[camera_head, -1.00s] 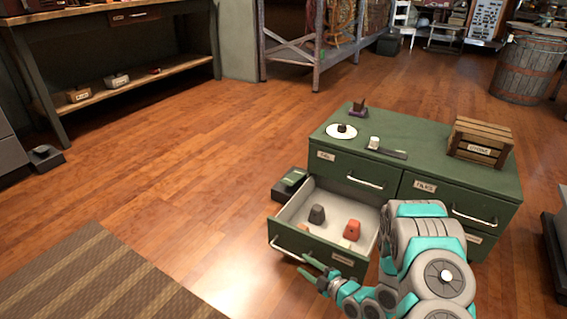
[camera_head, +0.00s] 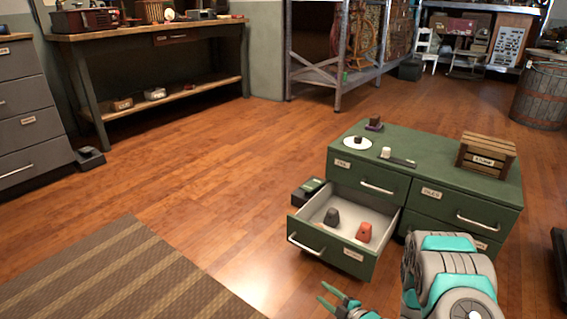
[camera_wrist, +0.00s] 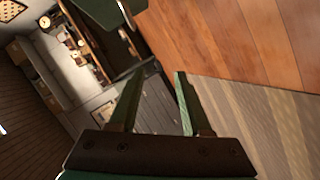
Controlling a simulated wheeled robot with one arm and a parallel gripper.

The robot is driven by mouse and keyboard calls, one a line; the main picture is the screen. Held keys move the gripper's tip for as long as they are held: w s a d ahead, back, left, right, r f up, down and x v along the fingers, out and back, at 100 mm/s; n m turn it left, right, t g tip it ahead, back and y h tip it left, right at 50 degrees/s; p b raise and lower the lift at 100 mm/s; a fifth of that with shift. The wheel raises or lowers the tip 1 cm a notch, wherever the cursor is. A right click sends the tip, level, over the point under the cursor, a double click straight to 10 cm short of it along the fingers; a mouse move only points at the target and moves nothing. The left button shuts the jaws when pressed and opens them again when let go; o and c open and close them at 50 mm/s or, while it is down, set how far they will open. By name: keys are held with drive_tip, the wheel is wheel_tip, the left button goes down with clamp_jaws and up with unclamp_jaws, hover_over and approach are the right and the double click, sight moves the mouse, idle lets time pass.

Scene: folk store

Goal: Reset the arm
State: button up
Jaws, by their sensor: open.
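My gripper (camera_head: 338,295) is in front of the green cabinet's open drawer, at the bottom of the head view. Its two fingers stand apart with nothing between them. The wrist view also shows the open fingers (camera_wrist: 157,105), with the room tilted behind them. My arm is folded at the lower right of the head view, partly cut off by the frame's edge.
A wooden crate (camera_head: 487,155) stands on top. A striped rug (camera_head: 110,275) lies left; open floor surrounds it.

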drive_tip(key=w+d+r+m+g+h+p, duration=0.35)
drive_tip(key=d+r+h, duration=0.35)
drive_tip(key=d+r, duration=0.4)
drive_tip(key=s+d+r+m+g+h+p, duration=0.1)
drive_tip(key=s+d+r+m+h, duration=0.1)
drive_tip(key=s+r+m, duration=0.3)
drive_tip(key=s+d+r+m+g+h+p, duration=0.1)
drive_tip(key=s+d+r+g+h, duration=0.15)
drive_tip(key=r, duration=0.45)
drive_tip(key=s+a+r+m+g+y+p, duration=0.1)
drive_tip(key=s+a+r+m+g, duration=0.1)
drive_tip(key=s+r, duration=0.4)
drive_tip(key=s+a+r+m+g+p, duration=0.2)
drive_tip(key=s+a+r+m, duration=0.2)
drive_tip(key=s, duration=1.3)
drive_tip(key=s+a+r+m+g+y+p, duration=0.1)
drive_tip(key=s+a+r+m+g, duration=0.2)
drive_tip(key=s+a+r, duration=0.5)
drive_tip(key=s+r, duration=0.1)
drive_tip(key=s, duration=0.2)
drive_tip(key=shift+s+a+r+y, duration=0.15)
drive_tip(key=shift+s+r+y, duration=0.2)
drive_tip(key=shift+s+r, duration=0.05)
